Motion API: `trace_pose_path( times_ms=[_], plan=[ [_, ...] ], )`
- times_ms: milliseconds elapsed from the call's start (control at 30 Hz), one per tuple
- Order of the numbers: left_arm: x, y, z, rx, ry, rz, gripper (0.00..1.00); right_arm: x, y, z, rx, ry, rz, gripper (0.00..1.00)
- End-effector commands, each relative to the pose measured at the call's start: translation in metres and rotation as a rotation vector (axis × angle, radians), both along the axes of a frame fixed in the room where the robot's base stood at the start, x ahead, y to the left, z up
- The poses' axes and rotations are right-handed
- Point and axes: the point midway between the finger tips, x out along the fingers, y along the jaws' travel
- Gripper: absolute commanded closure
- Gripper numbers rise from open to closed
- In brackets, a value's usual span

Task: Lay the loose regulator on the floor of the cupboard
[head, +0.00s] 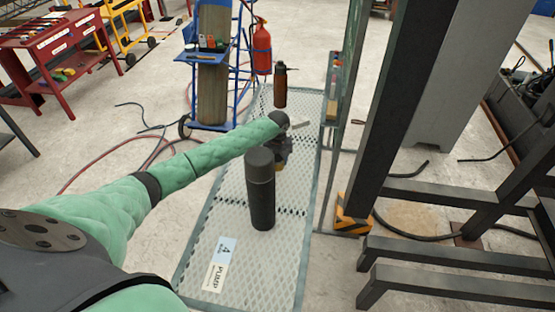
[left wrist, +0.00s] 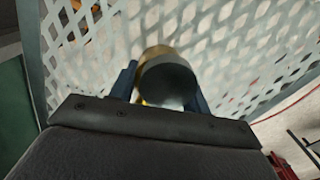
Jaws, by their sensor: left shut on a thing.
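My left arm reaches across the head view to its gripper (head: 284,152), over a grey mesh panel (head: 225,245). In the left wrist view the gripper (left wrist: 165,92) is shut on the regulator (left wrist: 168,76), a short body with a dark round end and brass-coloured sides, between the blue fingers. In the head view a little brass (head: 279,166) shows below the gripper; the rest of the regulator is hidden. The mesh lies behind the regulator in the wrist view; I cannot tell the gap. Which surface is the cupboard's floor is unclear. My right gripper is not in view.
A dark cylinder (head: 261,195) stands upright just in front of the gripper. A brown bottle (head: 280,88) is beyond it. A black frame (head: 385,130) stands at the right. A blue trolley (head: 210,115), a red extinguisher (head: 261,48) and a red cart (head: 45,60) stand farther back.

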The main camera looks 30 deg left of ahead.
Motion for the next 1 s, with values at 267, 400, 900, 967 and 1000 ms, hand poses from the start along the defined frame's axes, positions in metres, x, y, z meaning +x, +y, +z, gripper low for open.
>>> trace_pose_path(
  times_ms=[267, 400, 900, 967, 1000],
  plan=[
    [0.001, 0.0, 0.001, -0.001, -0.002, 0.0, 1.0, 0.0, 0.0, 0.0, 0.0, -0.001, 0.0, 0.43],
    [0.001, 0.0, 0.0, 0.0, -0.001, 0.0, 1.0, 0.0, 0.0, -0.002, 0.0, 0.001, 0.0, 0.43],
    [0.0, 0.0, 0.0, -0.001, 0.0, -0.001, 0.31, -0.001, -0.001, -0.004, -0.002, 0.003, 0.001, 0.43],
    [0.001, 0.0, 0.006, -0.001, -0.002, -0.001, 0.31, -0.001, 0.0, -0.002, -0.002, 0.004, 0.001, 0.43],
    [0.001, 0.0, 0.01, -0.001, -0.002, -0.001, 0.31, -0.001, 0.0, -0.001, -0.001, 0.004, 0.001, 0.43]
  ],
)
